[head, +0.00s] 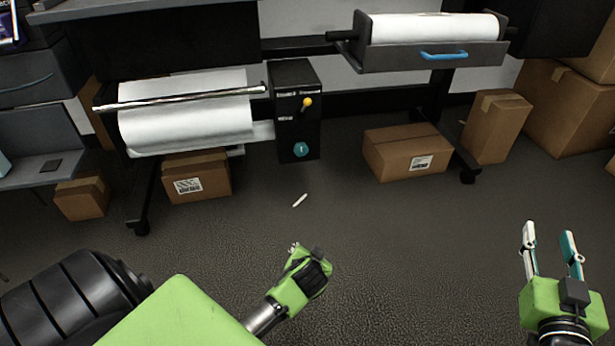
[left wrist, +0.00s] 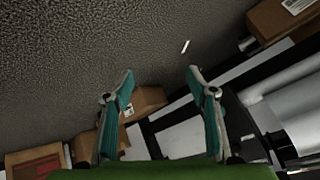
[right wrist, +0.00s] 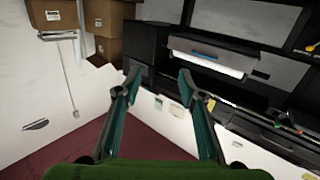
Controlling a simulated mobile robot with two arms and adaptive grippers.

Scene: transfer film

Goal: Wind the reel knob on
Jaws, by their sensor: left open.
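A black control box (head: 297,110) hangs in the middle of the machine in the head view. It carries a round teal knob (head: 301,149) low on its face and a yellow-tipped lever (head: 307,102) higher up. I cannot tell which is the reel knob. A white film roll (head: 185,115) is left of the box. My left gripper (left wrist: 160,76) is open and empty; in the head view it is short of the box, its fingers largely hidden by its green body (head: 300,280). My right gripper (head: 550,235) is open and empty at the lower right, far from the box.
A tray (head: 480,55) with a white roll and a blue handle (head: 444,55) sits upper right. Cardboard boxes (head: 408,150) stand under and beside the machine. A small white stick (head: 300,200) lies on the floor before the control box. The floor between is otherwise clear.

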